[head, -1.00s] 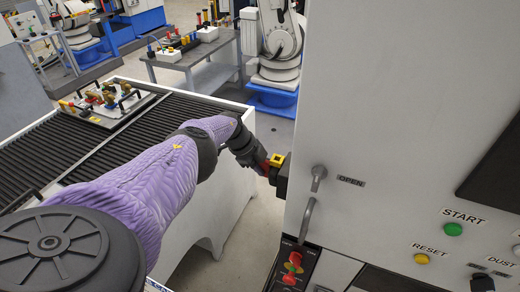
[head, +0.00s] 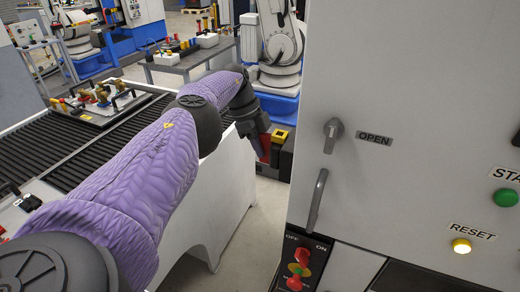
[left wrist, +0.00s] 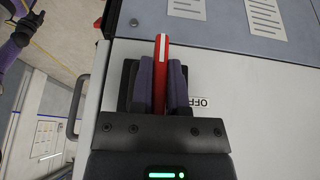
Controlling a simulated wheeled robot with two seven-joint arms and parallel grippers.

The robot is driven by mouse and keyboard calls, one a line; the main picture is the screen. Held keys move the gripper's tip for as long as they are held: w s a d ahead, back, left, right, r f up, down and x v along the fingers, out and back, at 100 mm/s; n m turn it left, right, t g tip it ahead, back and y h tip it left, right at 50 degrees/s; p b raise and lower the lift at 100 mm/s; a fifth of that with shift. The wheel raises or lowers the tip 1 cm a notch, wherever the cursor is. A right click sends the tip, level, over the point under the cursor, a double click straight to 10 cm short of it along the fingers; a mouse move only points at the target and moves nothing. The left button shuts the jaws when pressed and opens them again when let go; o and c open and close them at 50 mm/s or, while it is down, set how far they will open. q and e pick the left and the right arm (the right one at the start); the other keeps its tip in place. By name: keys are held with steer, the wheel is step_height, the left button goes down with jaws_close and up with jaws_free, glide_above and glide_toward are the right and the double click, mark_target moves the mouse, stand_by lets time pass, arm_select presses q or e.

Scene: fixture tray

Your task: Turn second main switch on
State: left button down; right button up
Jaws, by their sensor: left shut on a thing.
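My left gripper (head: 262,146) is at the side face of the light grey cabinet (head: 420,60), left of its front edge. In the left wrist view, the two dark fingers of this gripper (left wrist: 161,88) are shut on a red switch handle (left wrist: 161,50) with a white stripe. An upside-down OFF label (left wrist: 200,103) is beside the fingers. In the head view, the red handle (head: 265,153) shows partly below the gripper, beside a yellow part (head: 280,136) on a black housing (head: 286,160). The fingers hide the switch base. My right gripper is not seen.
The cabinet front carries an OPEN latch (head: 332,135), a grey door handle (head: 317,198), a red rotary switch (head: 300,256) marked OFF and ON, a green button (head: 506,197) and a glowing yellow RESET button (head: 460,246). A white-sided table (head: 225,200) stands left, with floor between.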

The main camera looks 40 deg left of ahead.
arm_select(q)
steer(key=c, duration=0.6)
jaws_free()
steer(key=shift+d, duration=0.15)
step_height(320, 180, up, 5)
steer(key=p, duration=0.3)
steer(key=shift+w+r, duration=0.1)
steer(key=shift+r, duration=0.1)
step_height(320, 180, up, 5)
steer(key=shift+f, duration=0.2)
